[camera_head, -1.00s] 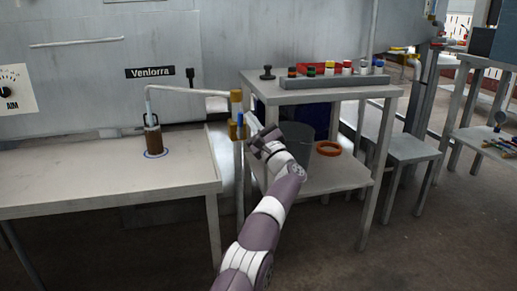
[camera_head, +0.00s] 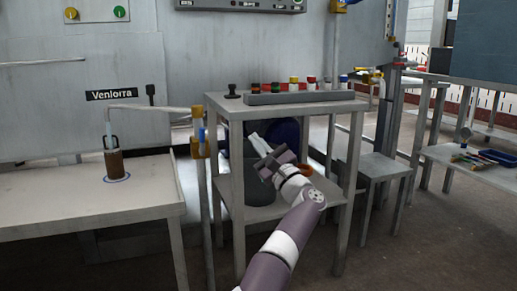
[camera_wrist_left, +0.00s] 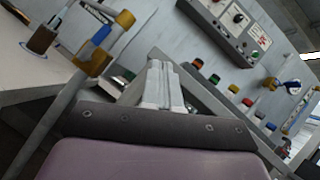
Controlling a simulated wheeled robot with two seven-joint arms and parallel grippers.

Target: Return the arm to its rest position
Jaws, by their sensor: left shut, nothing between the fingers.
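My left arm reaches in from the bottom of the head view. Its left gripper (camera_head: 256,139) is shut and empty, in front of the open space under the grey bench top. The gripper also shows in the left wrist view (camera_wrist_left: 162,80), with its fingers together. A brown cylinder (camera_head: 114,164) with a dark handle stands upright inside a blue ring mark on the left table, well away from the gripper. It shows in the left wrist view (camera_wrist_left: 42,38) at the upper left. My right gripper is in neither view.
The grey bench (camera_head: 222,106) carries a rack (camera_head: 305,97) and several coloured-cap jars. A grey bin (camera_head: 258,185) and an orange ring, partly hidden by my wrist, sit on its lower shelf. A post (camera_head: 198,145) stands left of the bench. The left table (camera_head: 60,205) is mostly clear.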

